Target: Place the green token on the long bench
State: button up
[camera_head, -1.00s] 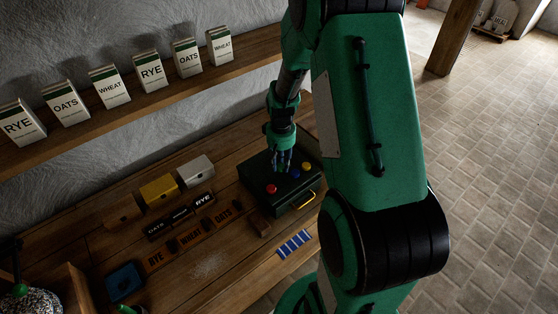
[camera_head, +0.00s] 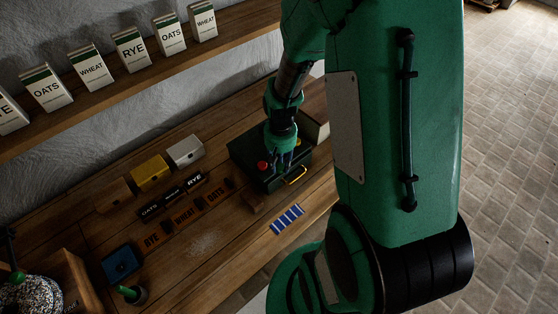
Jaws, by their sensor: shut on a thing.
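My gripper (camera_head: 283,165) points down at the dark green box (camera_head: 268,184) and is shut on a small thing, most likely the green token. The fingers hide it, and its colour cannot be made out against the green arm. A red token (camera_head: 262,166) shows on the box lid, just left of my fingers. Whether my fingers touch the lid is not clear. The long wooden bench (camera_head: 232,222) carries the box and runs along the wall.
A shelf (camera_head: 125,93) with labelled packets hangs behind.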

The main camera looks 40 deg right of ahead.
dwell(0.9)
jog(key=w+a+f+n+b, duration=0.1)
jog(key=w+a+f+b, duration=0.1)
jog(key=w+a, duration=0.4)
jog(key=w+a+f+n+b, duration=0.1)
jog(key=w+a, duration=0.6)
jog(key=w, duration=0.7)
jog(key=w+a+f+n+b, duration=0.1)
jog(key=w+a+f+b, duration=0.2)
jog(key=w+a, duration=0.4)
jog(key=shift+w+f, duration=0.2)
jog(key=shift+w, duration=1.55)
